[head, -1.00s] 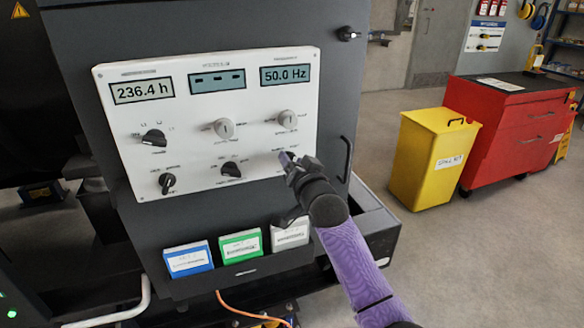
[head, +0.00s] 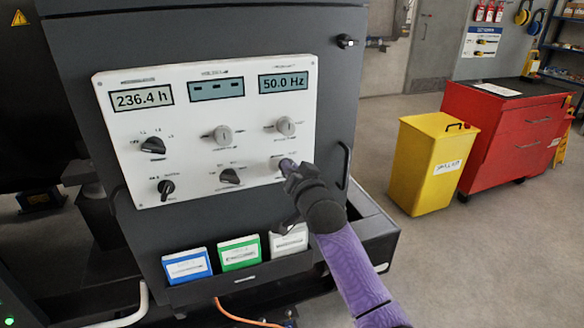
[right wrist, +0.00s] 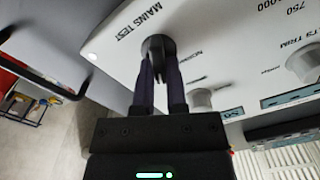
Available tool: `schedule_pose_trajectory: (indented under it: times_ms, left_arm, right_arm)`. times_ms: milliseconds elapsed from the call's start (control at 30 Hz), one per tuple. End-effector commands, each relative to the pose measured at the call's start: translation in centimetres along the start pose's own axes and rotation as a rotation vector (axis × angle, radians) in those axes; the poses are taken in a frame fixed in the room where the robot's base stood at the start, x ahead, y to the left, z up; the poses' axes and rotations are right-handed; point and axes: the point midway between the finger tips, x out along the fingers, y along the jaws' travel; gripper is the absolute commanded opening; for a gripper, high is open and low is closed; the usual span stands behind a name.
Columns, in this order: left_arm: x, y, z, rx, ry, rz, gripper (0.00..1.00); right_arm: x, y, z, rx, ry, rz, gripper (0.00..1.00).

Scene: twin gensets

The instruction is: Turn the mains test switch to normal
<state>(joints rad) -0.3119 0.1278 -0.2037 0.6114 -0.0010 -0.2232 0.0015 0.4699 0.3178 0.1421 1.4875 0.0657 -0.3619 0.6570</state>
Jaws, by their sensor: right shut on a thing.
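The mains test switch (right wrist: 157,47) is a dark knob on the white control panel, with the words MAINS TEST and NORMAL printed beside it in the right wrist view. My right gripper (right wrist: 162,72) is shut on this knob, one finger on each side. In the head view my right gripper (head: 288,168) is at the lower right of the panel (head: 200,190) and hides most of the switch. Which mark the knob points to is hard to tell. My left gripper is in neither view.
Other black knobs (head: 153,146) and grey knobs (head: 222,135) sit close by on the panel. A cabinet handle (head: 345,170) stands right of my gripper. Blue, green and white document holders (head: 240,252) are below. A yellow bin (head: 432,160) and red cabinet (head: 505,130) stand right.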

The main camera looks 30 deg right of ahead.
Motion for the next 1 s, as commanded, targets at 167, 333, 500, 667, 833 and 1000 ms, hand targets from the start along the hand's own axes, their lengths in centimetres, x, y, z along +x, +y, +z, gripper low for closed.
schedule_pose_trajectory:
  times_ms: [167,333,500,667,833,1000]
  left_arm:
    - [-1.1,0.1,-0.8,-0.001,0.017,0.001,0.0]
    - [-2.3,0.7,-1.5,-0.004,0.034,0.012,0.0]
    - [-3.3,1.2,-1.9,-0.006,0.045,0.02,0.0]
    - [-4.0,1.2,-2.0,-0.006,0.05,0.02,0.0]
    - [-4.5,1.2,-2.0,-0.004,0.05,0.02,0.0]
    - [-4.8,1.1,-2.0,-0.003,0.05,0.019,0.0]
  right_arm:
    - [0.0,-0.2,-0.2,-0.094,-0.003,0.001,0.0]
    - [0.0,-0.3,-0.2,-0.238,-0.005,0.002,0.0]
    - [0.0,-0.4,-0.1,-0.401,-0.004,0.001,0.0]
    - [0.0,-0.5,0.0,-0.552,-0.003,0.001,0.0]
    - [0.0,-0.5,0.1,-0.701,-0.004,0.001,0.0]
    - [0.0,-0.6,0.3,-0.826,-0.003,0.0,0.0]
